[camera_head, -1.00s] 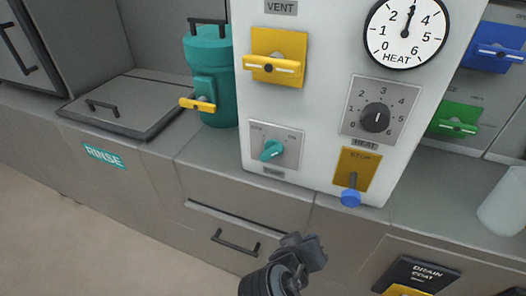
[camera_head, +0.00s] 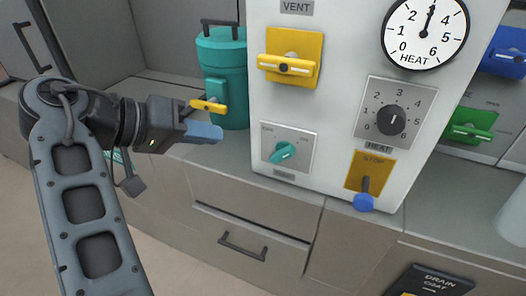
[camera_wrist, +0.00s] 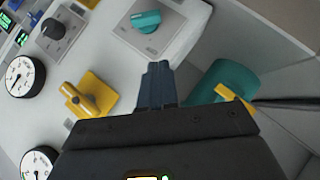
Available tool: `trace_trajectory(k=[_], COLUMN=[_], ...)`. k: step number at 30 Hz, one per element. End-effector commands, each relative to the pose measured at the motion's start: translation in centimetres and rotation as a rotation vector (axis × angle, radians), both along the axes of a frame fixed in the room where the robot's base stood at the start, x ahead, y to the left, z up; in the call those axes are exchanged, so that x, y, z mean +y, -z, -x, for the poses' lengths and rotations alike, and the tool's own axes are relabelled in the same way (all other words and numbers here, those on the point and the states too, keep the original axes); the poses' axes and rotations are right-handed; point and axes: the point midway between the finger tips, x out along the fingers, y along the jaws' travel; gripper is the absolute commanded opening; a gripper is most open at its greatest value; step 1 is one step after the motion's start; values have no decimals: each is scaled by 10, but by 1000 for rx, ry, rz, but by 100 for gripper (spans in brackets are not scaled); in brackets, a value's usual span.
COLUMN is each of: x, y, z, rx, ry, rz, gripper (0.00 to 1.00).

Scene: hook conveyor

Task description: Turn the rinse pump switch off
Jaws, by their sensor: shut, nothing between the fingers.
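The rinse pump switch is a teal knob (camera_head: 283,152) on a light plate low on the left of the white panel. Small OFF and ON marks sit above it, and its handle slants up toward the right, the ON side. It also shows in the wrist view, where the teal knob (camera_wrist: 146,21) is at the top centre, beyond my fingertips. My gripper (camera_head: 207,132) is shut and empty, left of the switch and apart from it, pointing right. In the wrist view my closed fingers (camera_wrist: 156,82) point up toward the panel.
A teal canister (camera_head: 222,62) with a yellow tap (camera_head: 208,106) stands close behind my gripper. The panel (camera_head: 345,30) also carries a yellow vent handle (camera_head: 288,64), a heat dial (camera_head: 391,119), a gauge (camera_head: 425,30) and a blue-tipped stop lever (camera_head: 364,195).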

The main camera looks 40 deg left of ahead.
Motion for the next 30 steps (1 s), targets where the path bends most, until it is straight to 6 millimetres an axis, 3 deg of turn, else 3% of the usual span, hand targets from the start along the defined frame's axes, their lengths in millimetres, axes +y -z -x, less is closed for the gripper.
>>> trace_trajectory(k=[4, 17, 23, 30], x=[6, 5, -4, -20], y=[-10, -9, 5, 28], z=[7, 4, -17, -56], rx=[-1, -1, 0, 1], ry=[11, 12, 14, 14], rz=[-2, -1, 0, -1], gripper=[0, 0, 0, 0])
